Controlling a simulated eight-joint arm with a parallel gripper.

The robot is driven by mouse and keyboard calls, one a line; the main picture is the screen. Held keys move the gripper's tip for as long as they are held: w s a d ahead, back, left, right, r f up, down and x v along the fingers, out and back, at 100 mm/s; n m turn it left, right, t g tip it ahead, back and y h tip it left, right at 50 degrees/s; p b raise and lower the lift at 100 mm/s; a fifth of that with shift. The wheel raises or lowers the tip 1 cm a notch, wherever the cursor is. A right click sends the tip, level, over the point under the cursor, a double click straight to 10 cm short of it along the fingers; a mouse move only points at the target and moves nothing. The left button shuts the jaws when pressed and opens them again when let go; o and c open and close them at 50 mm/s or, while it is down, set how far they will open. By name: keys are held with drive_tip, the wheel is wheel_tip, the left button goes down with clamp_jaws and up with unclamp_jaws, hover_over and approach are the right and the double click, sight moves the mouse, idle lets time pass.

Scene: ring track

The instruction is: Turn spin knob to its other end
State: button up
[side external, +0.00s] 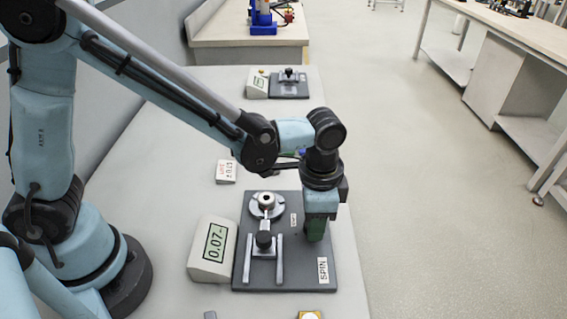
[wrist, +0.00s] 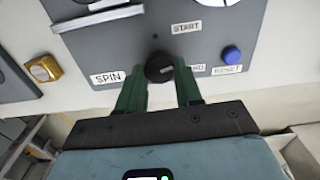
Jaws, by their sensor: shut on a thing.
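The spin knob (wrist: 159,67) is a round black knob on a dark grey panel (wrist: 215,15), seen in the wrist view. It sits between the green fingers of my gripper (wrist: 160,85), which is shut on it. A light pointer mark on the knob is turned toward the right. The label SPIN (wrist: 107,77) lies left of the knob, START (wrist: 187,27) above it, and a partly hidden label right of it. In the side view my gripper (side external: 315,235) points down at the right part of the panel (side external: 240,272) and hides the knob.
A display box (side external: 212,250) reading about 0.07 stands left of the panel. On the panel are a ring-shaped part (side external: 267,202), a black ball-topped part (side external: 264,240) and two rails. A blue button (wrist: 231,54) is near the knob. A second similar panel (side external: 290,90) stands farther back.

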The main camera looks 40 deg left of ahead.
drive_tip(key=m, duration=0.4)
drive_tip(key=shift+s+m, duration=0.1)
drive_tip(key=shift+m, duration=0.2)
drive_tip(key=m, duration=0.4)
drive_tip(key=shift+m, duration=0.3)
drive_tip(key=shift+s, duration=0.1)
drive_tip(key=o, duration=1)
drive_tip(key=shift+o, duration=0.2)
drive_tip(key=shift+r, duration=0.1)
wheel_tip(320, 180, up, 12)
